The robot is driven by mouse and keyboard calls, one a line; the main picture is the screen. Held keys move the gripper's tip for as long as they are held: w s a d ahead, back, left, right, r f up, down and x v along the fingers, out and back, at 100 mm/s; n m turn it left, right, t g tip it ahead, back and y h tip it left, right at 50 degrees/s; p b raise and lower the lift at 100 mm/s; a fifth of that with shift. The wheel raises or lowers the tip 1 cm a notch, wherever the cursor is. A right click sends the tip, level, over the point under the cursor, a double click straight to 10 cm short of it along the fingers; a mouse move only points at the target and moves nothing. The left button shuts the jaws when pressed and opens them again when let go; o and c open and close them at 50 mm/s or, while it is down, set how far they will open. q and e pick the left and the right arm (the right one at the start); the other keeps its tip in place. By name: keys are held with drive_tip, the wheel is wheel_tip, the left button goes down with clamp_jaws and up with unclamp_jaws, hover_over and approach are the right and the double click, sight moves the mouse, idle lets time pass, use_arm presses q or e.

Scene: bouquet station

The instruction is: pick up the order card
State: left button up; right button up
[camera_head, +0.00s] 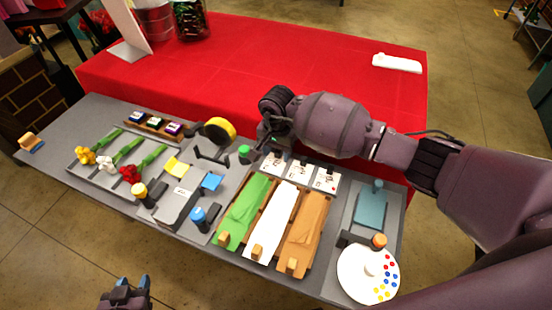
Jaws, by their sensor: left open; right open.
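Three white cards with small red and black marks lie in a row at the back of the grey table: a left card (274,162), a middle card (300,170) and a right card (327,181). I cannot tell which is the order card. My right gripper (267,146) is open just behind and left of the left card, partly hidden by its own wrist. I see nothing held in it. My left gripper (132,284) is open and empty at the bottom edge, in front of the table.
Green, white (272,222) and orange wraps lie in front of the cards. A yellow roll (220,130) and a green-topped item (245,152) stand left of my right gripper. Flowers (130,173) lie on a tray at left. A red-covered table (300,60) is behind.

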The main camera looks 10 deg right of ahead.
clamp_jaws()
drive_tip(key=shift+r, duration=0.1)
